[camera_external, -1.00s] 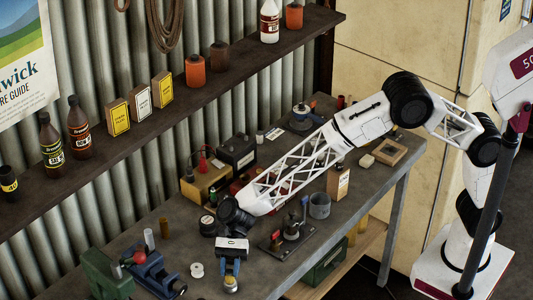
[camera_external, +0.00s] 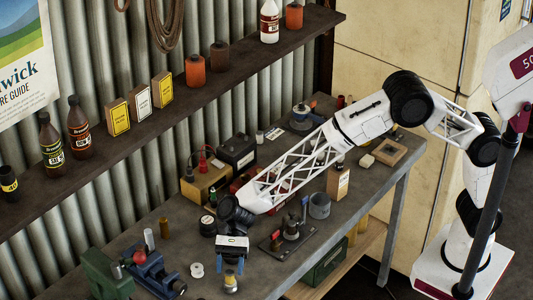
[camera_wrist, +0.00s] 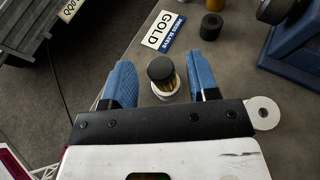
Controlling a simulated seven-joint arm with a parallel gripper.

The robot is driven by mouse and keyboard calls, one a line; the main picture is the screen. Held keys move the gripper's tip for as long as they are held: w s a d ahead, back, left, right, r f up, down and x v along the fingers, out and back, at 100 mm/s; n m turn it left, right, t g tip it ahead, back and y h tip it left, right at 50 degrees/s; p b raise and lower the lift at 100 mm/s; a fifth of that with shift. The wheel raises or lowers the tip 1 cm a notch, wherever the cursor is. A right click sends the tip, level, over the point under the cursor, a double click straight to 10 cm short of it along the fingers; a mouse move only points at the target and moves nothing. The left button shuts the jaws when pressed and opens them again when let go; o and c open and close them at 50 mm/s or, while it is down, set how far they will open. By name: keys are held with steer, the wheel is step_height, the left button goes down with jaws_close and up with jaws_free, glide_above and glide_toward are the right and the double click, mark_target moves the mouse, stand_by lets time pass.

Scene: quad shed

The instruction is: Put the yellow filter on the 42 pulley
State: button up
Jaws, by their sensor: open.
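My gripper (camera_wrist: 163,82) points down at the bench with its blue fingers apart. A white ring (camera_wrist: 263,112) lies right of the gripper. I can read no 42, so I cannot tell which thing is the pulley.
A blue vise (camera_external: 150,272) stands to the left in the external view. A dark plate with a fixture (camera_external: 288,238) is to the right. The bench's front edge is close.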

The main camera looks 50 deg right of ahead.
steer(key=v, duration=1.1)
steer(key=shift+d, duration=0.15)
steer(key=shift+r, duration=0.1)
stand_by(0.6)
steer(key=s+d+r+n+t+h, duration=0.15)
steer(key=d+r, duration=0.25)
steer(key=d, duration=0.9)
steer(key=s+d+r+n+t+h, duration=0.15)
steer(key=d+r, duration=0.25)
steer(key=d, duration=0.9)
steer(key=s+d+r+n+t+h, duration=0.1)
steer(key=d+r+n+t+h, duration=0.2)
steer(key=d, duration=1)
steer(key=s+d+n+t+h, duration=0.2)
steer(key=s+d, duration=0.8)
steer(key=d, duration=0.5)
steer(key=s+d+n+t+h, duration=0.2)
steer(key=s+d+n+h, duration=0.1)
steer(key=s+d, duration=0.8)
steer(key=d, duration=0.4)
steer(key=shift+s+d+f, duration=0.2)
steer(key=shift+s+d, duration=0.05)
